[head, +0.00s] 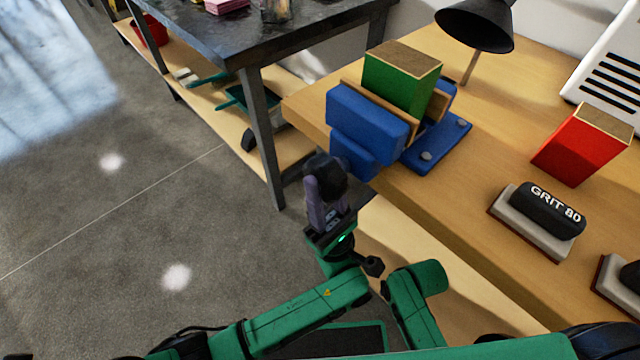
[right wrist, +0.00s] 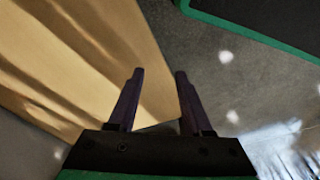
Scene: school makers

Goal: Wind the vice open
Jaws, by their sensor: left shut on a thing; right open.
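The blue vice (head: 366,124) is mounted at the bench's near left edge. A green block (head: 402,78) with a wood-coloured top sits between its wood-lined jaws. My left gripper (head: 327,184) is in front of the vice's front jaw, at the bench edge. Its purple fingers are shut on a dark, rounded vice handle (head: 331,171), partly hidden by the fingers. The screw behind the handle is hidden. My right gripper (right wrist: 159,72) shows in the right wrist view, with its two dark fingers apart and nothing between them.
On the wooden bench (head: 500,170) are a red block (head: 572,148), a sanding block marked GRIT 80 (head: 548,212) and a black lamp (head: 476,25). A dark-topped table (head: 235,45) stands to the left. The grey floor (head: 130,190) at left is clear.

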